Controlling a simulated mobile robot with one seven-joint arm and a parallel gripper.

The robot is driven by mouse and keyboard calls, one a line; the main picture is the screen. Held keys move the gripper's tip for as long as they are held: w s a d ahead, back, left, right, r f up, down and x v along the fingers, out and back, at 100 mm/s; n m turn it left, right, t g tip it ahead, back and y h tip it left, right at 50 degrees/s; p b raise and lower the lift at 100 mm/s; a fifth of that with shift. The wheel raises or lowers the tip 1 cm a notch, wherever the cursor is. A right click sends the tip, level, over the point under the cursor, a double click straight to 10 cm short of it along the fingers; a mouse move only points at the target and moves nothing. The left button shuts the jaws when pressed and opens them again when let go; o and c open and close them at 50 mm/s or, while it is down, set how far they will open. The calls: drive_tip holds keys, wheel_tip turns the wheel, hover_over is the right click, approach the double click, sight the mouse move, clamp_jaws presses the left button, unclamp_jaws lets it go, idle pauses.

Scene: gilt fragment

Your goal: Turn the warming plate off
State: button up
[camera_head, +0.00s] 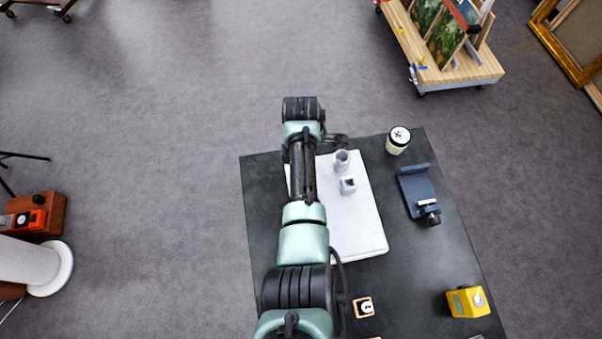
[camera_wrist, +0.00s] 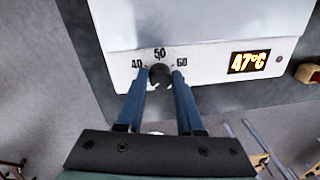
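The warming plate (camera_head: 358,235) is a white slab on the dark table, partly hidden by my arm in the head view. In the wrist view its white front panel (camera_wrist: 215,68) carries a dark round knob (camera_wrist: 160,74) with the marks 40, 50 and 60 around it. A lit display (camera_wrist: 248,62) on the panel reads 47°C. My gripper (camera_wrist: 160,80) has its two blue fingers apart, one on each side of the knob, with what looks like a small gap. The knob's pointer is not clear. My gripper's fingers are hidden in the head view.
Two small grey pieces (camera_head: 345,174) stand on the plate. The dark table (camera_head: 415,265) also holds a white-lidded jar (camera_head: 398,141), a blue holder (camera_head: 417,190), a yellow box (camera_head: 467,302) and a small wooden block (camera_head: 363,307). Open floor lies left of the table.

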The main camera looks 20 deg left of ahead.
drive_tip(key=o, duration=0.4)
drive_tip(key=shift+o, duration=0.2)
wheel_tip(320, 180, up, 13)
drive_tip(key=b, duration=0.1)
drive_tip(key=shift+w+a+b, duration=0.15)
drive_tip(key=shift+w+b, duration=0.15)
drive_tip(key=shift+w, duration=0.1)
